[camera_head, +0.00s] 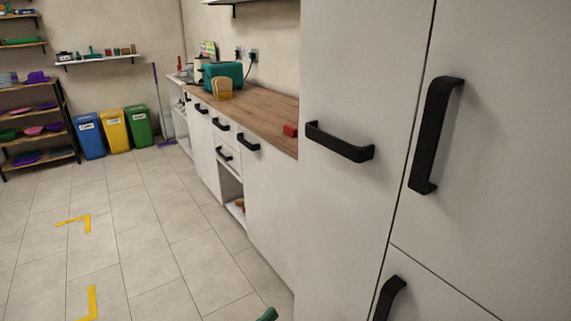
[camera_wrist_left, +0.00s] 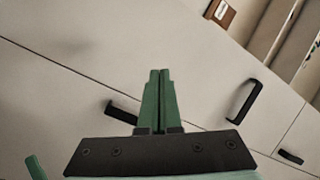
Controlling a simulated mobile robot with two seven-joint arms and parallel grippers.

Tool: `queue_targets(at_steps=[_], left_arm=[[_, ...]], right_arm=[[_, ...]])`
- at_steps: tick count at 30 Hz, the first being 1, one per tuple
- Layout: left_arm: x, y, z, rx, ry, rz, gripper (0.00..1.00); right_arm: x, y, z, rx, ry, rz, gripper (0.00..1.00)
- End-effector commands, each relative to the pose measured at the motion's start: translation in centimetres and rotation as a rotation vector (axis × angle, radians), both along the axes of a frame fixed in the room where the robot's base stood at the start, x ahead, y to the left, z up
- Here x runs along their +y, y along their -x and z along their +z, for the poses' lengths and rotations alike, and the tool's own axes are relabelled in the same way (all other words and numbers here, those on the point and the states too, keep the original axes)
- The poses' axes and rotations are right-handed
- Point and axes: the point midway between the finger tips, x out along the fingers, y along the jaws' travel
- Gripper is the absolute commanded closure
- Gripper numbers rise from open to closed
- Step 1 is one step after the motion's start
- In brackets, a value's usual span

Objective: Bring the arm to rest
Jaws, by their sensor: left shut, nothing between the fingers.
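My left gripper (camera_wrist_left: 160,75) shows in the left wrist view with its two green fingers pressed together and nothing between them. It is in front of pale cabinet doors with black handles, and I cannot tell how far from them it is. In the head view only a small green piece of my arm or gripper shows at the bottom edge. My right gripper is in neither view.
A tall white cabinet (camera_head: 350,60) with black handles (camera_head: 435,135) fills the right of the head view. A wooden counter (camera_head: 245,105) bears a teal toaster (camera_head: 222,74) and a red block (camera_head: 290,130). Blue, yellow and green bins (camera_head: 137,126) stand far back.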

Motion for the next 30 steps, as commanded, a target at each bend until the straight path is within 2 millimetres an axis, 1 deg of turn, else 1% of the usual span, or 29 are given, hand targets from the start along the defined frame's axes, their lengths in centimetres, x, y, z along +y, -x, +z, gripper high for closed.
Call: queue_targets(at_steps=[1,3,5,6,8,9,11,12,17,18,19,21,26,30], left_arm=[[1.3,1.5,-1.4,0.118,0.086,0.080,1.00],[3.3,3.4,-3.4,0.275,0.192,0.185,1.00],[4.9,5.3,-5.0,0.404,0.274,0.269,1.00],[5.8,6.6,-6.1,0.483,0.321,0.319,1.00],[7.0,8.6,-7.5,0.593,0.384,0.385,1.00],[7.6,9.9,-8.3,0.661,0.421,0.425,1.00],[8.4,11.9,-9.4,0.754,0.471,0.479,1.00],[8.9,13.2,-10.0,0.814,0.501,0.513,1.00],[10.4,18.6,-11.9,1.032,0.606,0.631,1.00],[10.6,19.4,-11.4,1.062,0.623,0.649,1.00],[10.6,19.0,-10.3,1.051,0.619,0.645,1.00],[10.7,19.0,-9.1,1.045,0.618,0.648,1.00],[11.2,19.1,-6.5,1.040,0.619,0.659,1.00],[11.6,19.3,-3.5,1.034,0.621,0.671,1.00]], right_arm=[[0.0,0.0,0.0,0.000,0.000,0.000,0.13],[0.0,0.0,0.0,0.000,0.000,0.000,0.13],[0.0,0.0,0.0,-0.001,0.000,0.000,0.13],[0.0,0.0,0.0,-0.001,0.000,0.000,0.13],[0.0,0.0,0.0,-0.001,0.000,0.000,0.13],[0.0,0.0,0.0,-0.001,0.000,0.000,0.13],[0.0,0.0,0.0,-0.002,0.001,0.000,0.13],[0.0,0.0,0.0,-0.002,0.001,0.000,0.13],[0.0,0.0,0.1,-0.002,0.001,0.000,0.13],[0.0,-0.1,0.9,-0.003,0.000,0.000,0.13],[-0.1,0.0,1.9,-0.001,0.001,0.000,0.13],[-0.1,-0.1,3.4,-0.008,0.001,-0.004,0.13],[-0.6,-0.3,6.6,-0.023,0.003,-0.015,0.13],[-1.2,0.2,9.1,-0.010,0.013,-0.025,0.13]])
